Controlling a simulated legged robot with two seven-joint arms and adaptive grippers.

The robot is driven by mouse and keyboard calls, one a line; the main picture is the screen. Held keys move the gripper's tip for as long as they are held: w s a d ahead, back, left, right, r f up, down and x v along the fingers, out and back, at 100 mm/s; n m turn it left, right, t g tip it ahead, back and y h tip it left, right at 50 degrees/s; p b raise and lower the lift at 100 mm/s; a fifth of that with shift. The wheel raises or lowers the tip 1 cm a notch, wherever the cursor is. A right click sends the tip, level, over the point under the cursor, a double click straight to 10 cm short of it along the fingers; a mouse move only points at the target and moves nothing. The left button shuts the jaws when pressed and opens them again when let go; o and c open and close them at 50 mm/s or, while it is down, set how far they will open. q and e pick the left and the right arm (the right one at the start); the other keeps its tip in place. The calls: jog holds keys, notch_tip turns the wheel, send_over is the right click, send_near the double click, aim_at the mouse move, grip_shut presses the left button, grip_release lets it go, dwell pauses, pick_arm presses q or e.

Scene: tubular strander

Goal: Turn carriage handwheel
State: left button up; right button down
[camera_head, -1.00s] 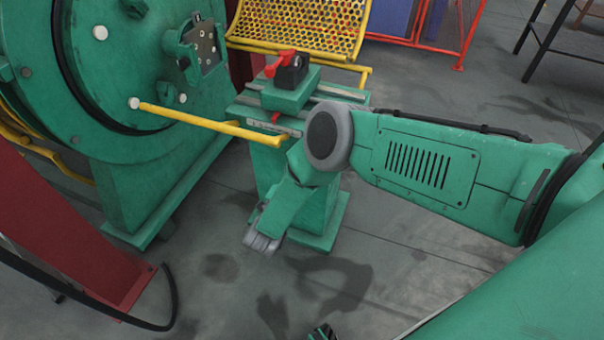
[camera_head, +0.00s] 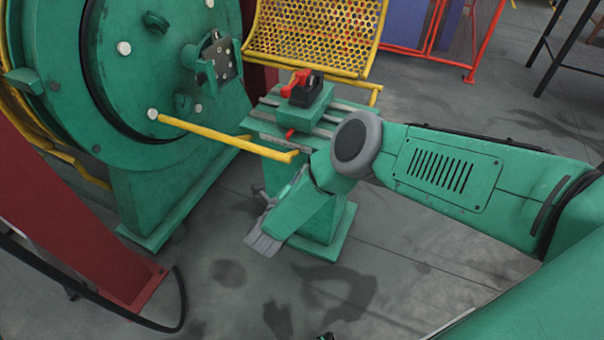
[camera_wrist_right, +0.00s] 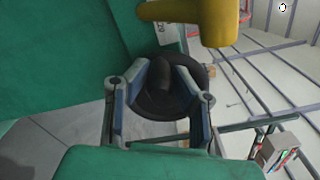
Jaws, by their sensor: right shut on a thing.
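The black carriage handwheel (camera_wrist_right: 165,90) shows in the right wrist view, between the two blue-grey fingers of my right gripper (camera_wrist_right: 163,72). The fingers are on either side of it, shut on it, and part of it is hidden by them. In the head view my right gripper (camera_head: 262,217) is low beside the green carriage stand (camera_head: 325,225); the handwheel cannot be made out there. The carriage carries a green block with a black and red clamp (camera_head: 303,88) on top. My left gripper cannot be made out.
A yellow bar (camera_head: 225,137) runs from the large green drum (camera_head: 150,80) across to the carriage. A yellow mesh guard (camera_head: 312,35) stands behind. A red frame (camera_head: 70,220) and black cable (camera_head: 182,300) are at left. The floor in front is clear.

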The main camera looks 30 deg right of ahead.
jog(key=m, duration=0.1)
jog(key=r+m+p, duration=0.1)
jog(key=m, duration=0.1)
jog(key=r+m+p, duration=0.1)
jog(key=shift+s+d+r+m, duration=0.25)
jog(key=shift+m, duration=0.15)
jog(key=shift+s+d+r+m+p, duration=0.35)
jog(key=shift+s+d+m+p, duration=0.25)
jog(key=shift+m, duration=1.25)
jog(key=shift+s+d+r+m+p, duration=0.4)
jog(key=shift+s+m+p, duration=0.3)
jog(key=shift+m, duration=1.2)
jog(key=shift+s+d+r+m+p, duration=0.3)
jog(key=shift+s+d+m+p, duration=0.3)
jog(key=shift+m, duration=1.25)
jog(key=shift+s+f, duration=0.1)
jog(key=c, duration=1.4)
grip_release()
